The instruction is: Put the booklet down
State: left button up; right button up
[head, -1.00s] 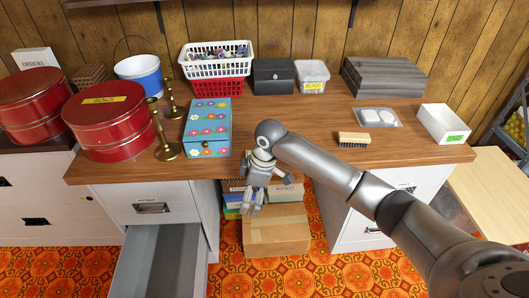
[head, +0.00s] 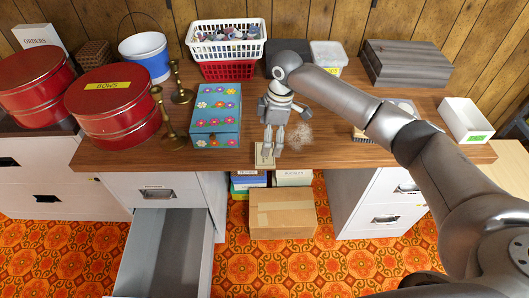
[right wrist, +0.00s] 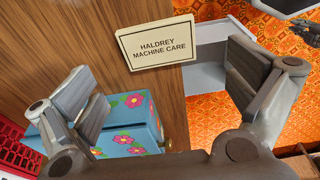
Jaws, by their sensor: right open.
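The booklet is a flat cream cover reading "HALDREY MACHINE CARE" in the right wrist view (right wrist: 158,40). In the head view the booklet (head: 264,157) is at the front edge of the wooden tabletop, and its front end seems to reach the edge or slightly past it. I cannot tell whether it lies fully flat. My right gripper (head: 272,150) points down just above the booklet. In the right wrist view its fingers (right wrist: 167,85) are spread wide with nothing between them, and the booklet is beyond them.
A flowered blue box (head: 214,118) stands left of my right gripper, with brass candlesticks (head: 171,124) and red tins (head: 112,108) beyond. A pale fuzzy patch (head: 299,136) lies just right. A drawer (head: 165,235) hangs open below. A cardboard box (head: 283,213) sits underneath.

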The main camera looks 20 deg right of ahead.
jog(key=shift+w+a+f+p, duration=0.1)
jog(key=shift+a+f, duration=0.05)
jog(key=shift+f, duration=0.9)
jog(key=shift+w+a+f+p, duration=0.1)
jog(key=shift+a+f, duration=0.05)
jog(key=shift+f, duration=0.9)
jog(key=shift+w+a+f+p, duration=0.1)
jog(key=shift+a+f, duration=0.05)
jog(key=shift+f, duration=0.9)
jog(key=c, duration=1)
jog(key=shift+r, duration=0.1)
